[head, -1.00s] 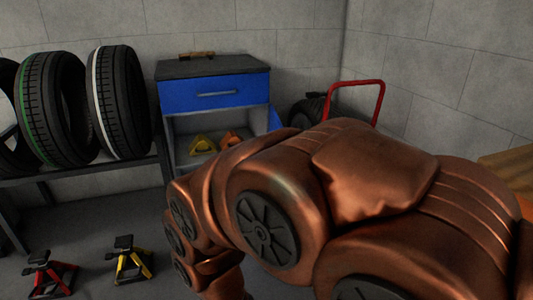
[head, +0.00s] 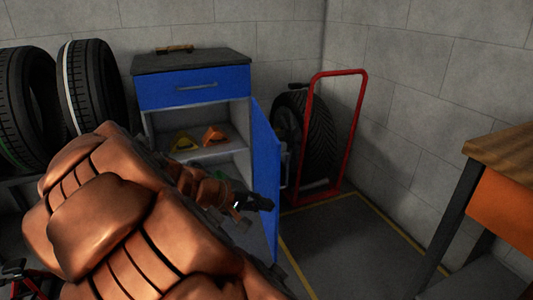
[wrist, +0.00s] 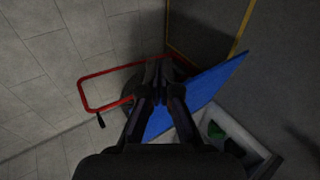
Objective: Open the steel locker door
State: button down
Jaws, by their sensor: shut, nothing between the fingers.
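The steel locker (head: 190,75) is a cabinet with a dark top and a blue drawer front. Its blue door (head: 265,165) is hinged on the right and stands wide open, so the lit shelves show. The door also appears as a blue panel in the wrist view (wrist: 205,92). My gripper (head: 266,204) is shut and empty, beside the inner face of the door. In the wrist view the fingertips (wrist: 157,80) are together near the door's edge; I cannot tell if they touch it. My arm hides the locker's lower left.
A yellow item (head: 184,142) and an orange item (head: 215,135) sit on the upper shelf. A red hand truck (head: 365,110) with a tyre (head: 305,130) stands right of the door. A wooden-topped bench (head: 505,150) is at far right. Floor between them is clear.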

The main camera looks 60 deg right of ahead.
jog(key=w+d+r+n+t+h+b, duration=0.1)
jog(key=w+d+r+n+h+b, duration=0.1)
jog(key=w+d+h, duration=0.65)
jog(key=w+d+f+n+t, duration=0.45)
jog(key=w+d, duration=0.25)
jog(key=w, duration=0.5)
jog(key=b, duration=0.3)
send_near(273, 145)
jog(key=w+d, duration=0.3)
jog(key=d, duration=0.1)
jog(key=shift+s+d+r+m+y+b, duration=0.15)
jog(key=shift+s+d+m+y+b, duration=0.3)
jog(key=shift+s+d, duration=0.8)
